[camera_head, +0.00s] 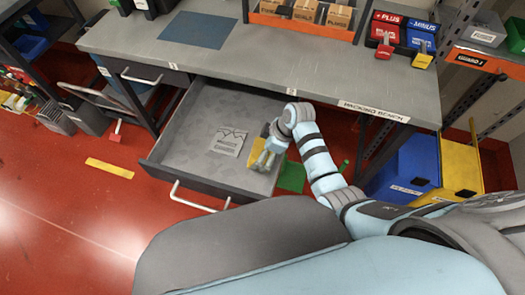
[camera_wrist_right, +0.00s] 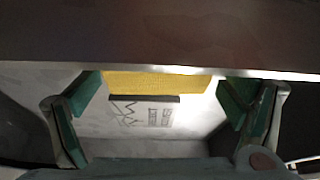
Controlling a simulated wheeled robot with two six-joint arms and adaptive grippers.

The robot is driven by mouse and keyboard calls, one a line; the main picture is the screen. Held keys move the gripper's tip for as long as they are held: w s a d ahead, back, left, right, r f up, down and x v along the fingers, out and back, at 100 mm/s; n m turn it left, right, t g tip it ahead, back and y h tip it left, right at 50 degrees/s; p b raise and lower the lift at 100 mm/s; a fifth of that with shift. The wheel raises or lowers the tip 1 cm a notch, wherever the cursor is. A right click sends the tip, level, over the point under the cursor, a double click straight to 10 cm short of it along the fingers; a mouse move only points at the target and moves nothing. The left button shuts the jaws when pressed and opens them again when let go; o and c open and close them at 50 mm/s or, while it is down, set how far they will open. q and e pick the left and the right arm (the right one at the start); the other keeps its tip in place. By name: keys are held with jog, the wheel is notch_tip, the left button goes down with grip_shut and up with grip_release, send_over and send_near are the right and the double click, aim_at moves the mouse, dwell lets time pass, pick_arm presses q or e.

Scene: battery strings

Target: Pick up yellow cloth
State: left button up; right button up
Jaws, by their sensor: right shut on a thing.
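The yellow cloth (camera_head: 257,152) is at the right side of the open drawer (camera_head: 200,106), partly hidden by my right gripper (camera_head: 268,160). In the right wrist view the cloth (camera_wrist_right: 158,82) is a yellow band spanning the space between the green-padded fingers of the right gripper (camera_wrist_right: 160,95). The right gripper is shut on the cloth. I cannot tell how far the cloth is above the drawer floor. My left gripper is not in view.
A grey printed item (camera_head: 229,141) lies in the drawer left of the cloth. The packing bench (camera_head: 290,68) is above the drawer. Blue (camera_head: 405,170) and yellow (camera_head: 460,165) bins stand at the right. A green item (camera_head: 292,177) is beside the drawer.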

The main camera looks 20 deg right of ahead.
notch_tip(320, 180, up, 20)
jog(key=p, duration=0.4)
